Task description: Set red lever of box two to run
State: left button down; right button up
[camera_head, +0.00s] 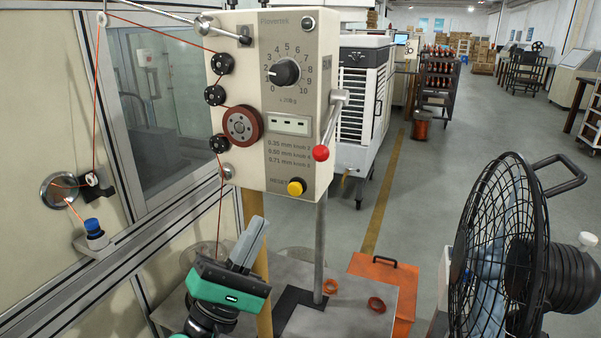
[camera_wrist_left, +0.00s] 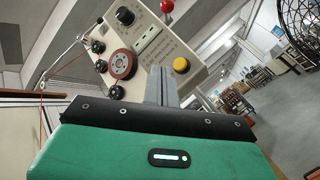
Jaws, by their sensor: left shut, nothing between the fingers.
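A beige tension box (camera_head: 285,60) stands on a post, with a dial, a small display and a yellow button (camera_head: 296,187) on its front. No box number is readable. Its metal lever (camera_head: 333,122) is on the right side and slants down to a red ball knob (camera_head: 320,153). The knob also shows at the top of the left wrist view (camera_wrist_left: 167,6). My left gripper (camera_head: 256,231) is below the box, pointing up, fingers shut and empty, apart from the lever. Its fingers (camera_wrist_left: 160,80) overlap the box's lower part in the left wrist view. My right gripper is not in view.
Wire runs over black pulleys and a red wheel (camera_head: 242,125) on the box's left. A large black fan (camera_head: 500,250) stands at the right. A glazed machine wall is left.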

pick_arm(q)
jog(key=shift+y, duration=0.3)
